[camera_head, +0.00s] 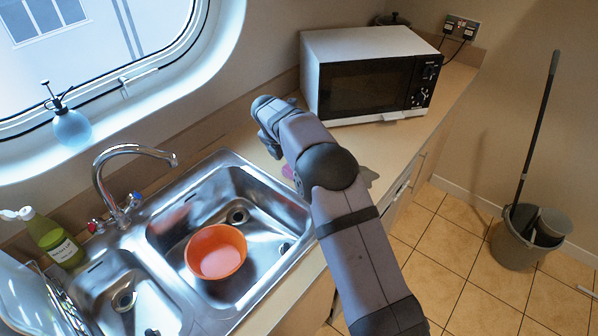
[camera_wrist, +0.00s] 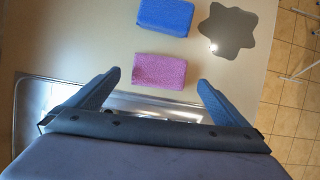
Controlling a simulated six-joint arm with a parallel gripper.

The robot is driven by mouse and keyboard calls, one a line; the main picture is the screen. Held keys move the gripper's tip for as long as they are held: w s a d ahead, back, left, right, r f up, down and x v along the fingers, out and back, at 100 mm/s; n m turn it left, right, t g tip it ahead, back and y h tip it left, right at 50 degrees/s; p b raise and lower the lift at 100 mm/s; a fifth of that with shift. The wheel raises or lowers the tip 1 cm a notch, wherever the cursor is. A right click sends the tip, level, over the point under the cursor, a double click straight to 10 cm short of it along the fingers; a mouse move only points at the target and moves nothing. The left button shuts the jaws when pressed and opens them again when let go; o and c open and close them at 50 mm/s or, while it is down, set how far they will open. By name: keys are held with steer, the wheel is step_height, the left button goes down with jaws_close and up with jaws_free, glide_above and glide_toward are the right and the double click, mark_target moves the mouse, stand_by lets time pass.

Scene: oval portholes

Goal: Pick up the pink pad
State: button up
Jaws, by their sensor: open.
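The pink pad (camera_wrist: 160,71) is a small rectangular block lying flat on the counter. In the wrist view it sits just beyond my open gripper (camera_wrist: 157,82), roughly centred between the two fingers and apart from them. In the head view only a small part of the pink pad (camera_head: 288,172) shows beside my arm, which hides the rest. My gripper's fingers are mostly hidden behind the arm in the head view.
A blue block (camera_wrist: 166,17) lies just beyond the pink pad. A dark shiny star-shaped piece (camera_wrist: 229,33) lies to its right. The sink (camera_head: 165,232) holds an orange bowl (camera_head: 216,252). A microwave (camera_head: 365,75) stands at the back of the counter.

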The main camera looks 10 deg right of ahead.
steer(key=shift+w+p+x, duration=0.1)
steer(key=shift+p+x, duration=0.55)
steer(key=shift+x, duration=0.3)
steer(key=shift+w+p+x, duration=0.15)
steer(key=shift+p+x, duration=0.5)
steer(key=shift+x, duration=0.25)
steer(key=shift+w+d+f, duration=0.2)
steer(key=shift+d+f, duration=0.15)
steer(key=shift+f, duration=0.2)
steer(key=c, duration=1.1)
